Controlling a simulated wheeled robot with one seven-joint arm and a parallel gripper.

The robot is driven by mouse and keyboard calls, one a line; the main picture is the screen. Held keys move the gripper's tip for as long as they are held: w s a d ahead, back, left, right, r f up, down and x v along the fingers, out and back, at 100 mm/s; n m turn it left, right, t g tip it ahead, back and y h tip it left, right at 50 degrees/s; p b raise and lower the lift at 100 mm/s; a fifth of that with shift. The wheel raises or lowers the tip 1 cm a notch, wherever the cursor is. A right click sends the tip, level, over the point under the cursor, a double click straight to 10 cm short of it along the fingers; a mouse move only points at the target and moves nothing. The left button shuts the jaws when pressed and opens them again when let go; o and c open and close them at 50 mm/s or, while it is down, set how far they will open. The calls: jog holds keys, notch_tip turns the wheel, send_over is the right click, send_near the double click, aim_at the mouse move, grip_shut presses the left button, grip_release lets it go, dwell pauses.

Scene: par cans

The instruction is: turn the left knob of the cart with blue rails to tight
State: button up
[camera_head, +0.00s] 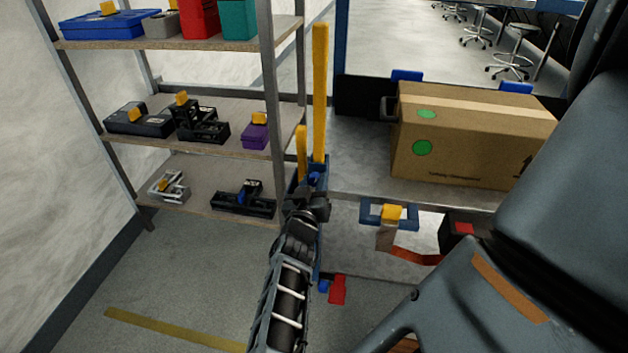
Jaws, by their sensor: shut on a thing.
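The cart (355,165) stands right of centre, with a grey top and a blue rail (319,240) along its left side. My gripper (314,192) is at the upper part of this left rail, just below the yellow uprights (320,90). It is shut on a small part there, which I take to be the left knob. The gripper hides most of that part, so its shape and how far it is turned cannot be seen.
A cardboard box (470,135) with green dots sits on the cart. A blue bracket with a yellow block (391,212) is at its front edge. A red piece (338,290) is low down. A shelf rack (190,145) stands close on the left. Floor at lower left is clear.

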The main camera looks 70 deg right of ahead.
jog(key=m+p, duration=0.1)
jog(key=m, duration=0.2)
jog(key=shift+r+m, duration=0.1)
jog(key=shift+m, duration=0.3)
jog(key=m+p, duration=0.1)
jog(key=m, duration=0.2)
jog(key=shift+m, duration=0.3)
jog(key=m, duration=0.3)
jog(key=shift+m+p, duration=0.3)
jog(key=shift+p, duration=0.1)
jog(key=m, duration=0.3)
jog(key=shift+m, duration=0.3)
jog(key=m, duration=1)
jog(key=shift+m+b, duration=0.65)
jog(key=shift+m, duration=0.95)
jog(key=shift+s+f, duration=0.15)
jog(key=shift+f, duration=0.05)
